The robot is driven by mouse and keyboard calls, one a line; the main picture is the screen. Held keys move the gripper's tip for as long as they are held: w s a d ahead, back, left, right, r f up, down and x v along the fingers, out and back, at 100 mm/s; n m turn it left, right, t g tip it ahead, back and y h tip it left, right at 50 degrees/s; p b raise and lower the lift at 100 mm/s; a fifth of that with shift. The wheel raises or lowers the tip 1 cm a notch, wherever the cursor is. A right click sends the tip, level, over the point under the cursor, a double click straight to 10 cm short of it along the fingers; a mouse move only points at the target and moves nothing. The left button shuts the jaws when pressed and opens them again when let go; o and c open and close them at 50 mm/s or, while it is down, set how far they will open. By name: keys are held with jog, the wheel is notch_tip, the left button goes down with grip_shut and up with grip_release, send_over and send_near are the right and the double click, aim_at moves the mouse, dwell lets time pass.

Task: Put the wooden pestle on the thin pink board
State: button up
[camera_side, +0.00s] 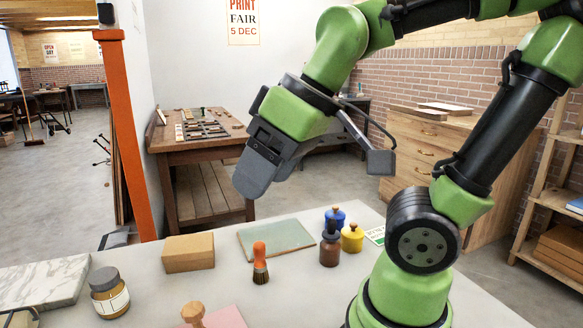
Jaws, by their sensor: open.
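The wooden pestle (194,312) shows at the bottom edge of the side view as a light-brown knob. Its lower part is cut off by the frame. The thin pink board (228,318) lies flat on the table around and to the right of it, also partly cut off. I cannot tell whether the pestle stands on the board or in front of it. My gripper (262,172) is open and empty, high above the table, up and to the right of the pestle and well apart from it. Its jaws point down and left.
An orange-handled brush (260,262) stands right of a tan block (188,252). A pale green plate (276,238), a brown bottle (330,248), and blue (336,217) and yellow (352,240) containers sit behind. A labelled jar (109,295) and a marble slab (45,284) lie left.

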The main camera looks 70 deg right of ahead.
jog(key=s+m, duration=0.1)
jog(key=s+m+t, duration=0.1)
jog(key=s+m, duration=0.1)
jog(key=m, duration=0.1)
jog(key=shift+d+r, duration=0.1)
jog(key=shift+r, duration=0.15)
